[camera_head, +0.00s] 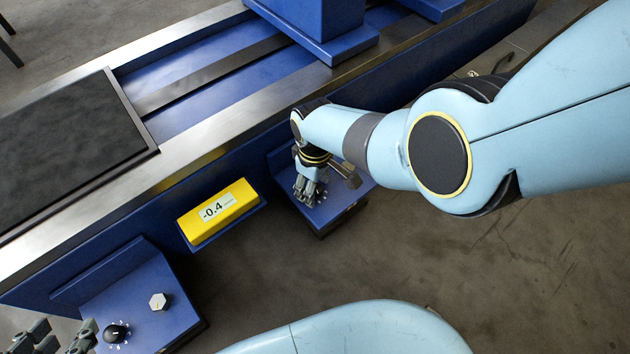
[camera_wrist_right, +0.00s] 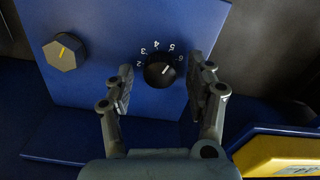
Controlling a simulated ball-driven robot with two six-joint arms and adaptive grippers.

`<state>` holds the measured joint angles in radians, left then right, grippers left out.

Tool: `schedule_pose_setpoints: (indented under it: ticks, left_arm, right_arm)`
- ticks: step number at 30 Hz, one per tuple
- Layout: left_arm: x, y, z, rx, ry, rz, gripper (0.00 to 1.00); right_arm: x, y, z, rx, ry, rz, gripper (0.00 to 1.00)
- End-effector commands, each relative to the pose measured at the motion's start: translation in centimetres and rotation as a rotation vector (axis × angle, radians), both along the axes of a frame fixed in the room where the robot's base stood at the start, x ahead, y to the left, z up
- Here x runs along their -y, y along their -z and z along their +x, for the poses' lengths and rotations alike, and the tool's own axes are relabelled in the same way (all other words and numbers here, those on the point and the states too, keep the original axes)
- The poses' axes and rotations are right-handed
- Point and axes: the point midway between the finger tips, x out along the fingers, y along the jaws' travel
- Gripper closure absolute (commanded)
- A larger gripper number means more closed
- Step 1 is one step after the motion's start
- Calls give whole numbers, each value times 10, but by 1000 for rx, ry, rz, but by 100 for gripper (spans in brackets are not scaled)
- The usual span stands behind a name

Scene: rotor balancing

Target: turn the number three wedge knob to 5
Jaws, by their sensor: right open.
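In the right wrist view, a black knob (camera_wrist_right: 160,70) sits on a blue panel with printed numbers, about 2 to 6, around its upper side. Its white pointer line slants up and right, roughly toward 5 or 6. My right gripper (camera_wrist_right: 160,98) is open, with one finger on each side of the knob and no visible contact. In the head view, my right gripper (camera_head: 310,190) is over the right blue panel (camera_head: 341,208) and hides its knob. My left gripper (camera_head: 60,338) is open at the lower left, beside another black knob (camera_head: 116,333). No knob label is readable.
A hexagonal knob (camera_wrist_right: 62,52) with a yellow line is left of the dial in the wrist view. A yellow display (camera_head: 219,211) reads -0.4 between the panels. The blue machine bed runs behind.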

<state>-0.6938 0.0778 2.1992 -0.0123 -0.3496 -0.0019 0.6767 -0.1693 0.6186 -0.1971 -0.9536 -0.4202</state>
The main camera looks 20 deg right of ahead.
Motion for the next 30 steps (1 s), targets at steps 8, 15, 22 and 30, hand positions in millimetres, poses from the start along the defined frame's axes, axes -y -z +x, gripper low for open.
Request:
schedule_pose_setpoints:
  ticks: [8, 15, 22, 30]
  left_arm:
    - [0, 1, -1, -3, -2, -1, 60]
    - [0, 1, -2, -5, -2, -1, 60]
    - [0, 1, -2, -5, -2, -2, 60]
    - [0, 1, -2, -5, -2, -2, 60]
  right_arm:
    - [-1, -19, 0, 3, 1, 1, 45]
    - [0, -52, 0, 2, 1, 1, 45]
    - [-1, -72, 0, 1, 0, 1, 45]
    - [0, -74, 0, -1, 0, 0, 45]
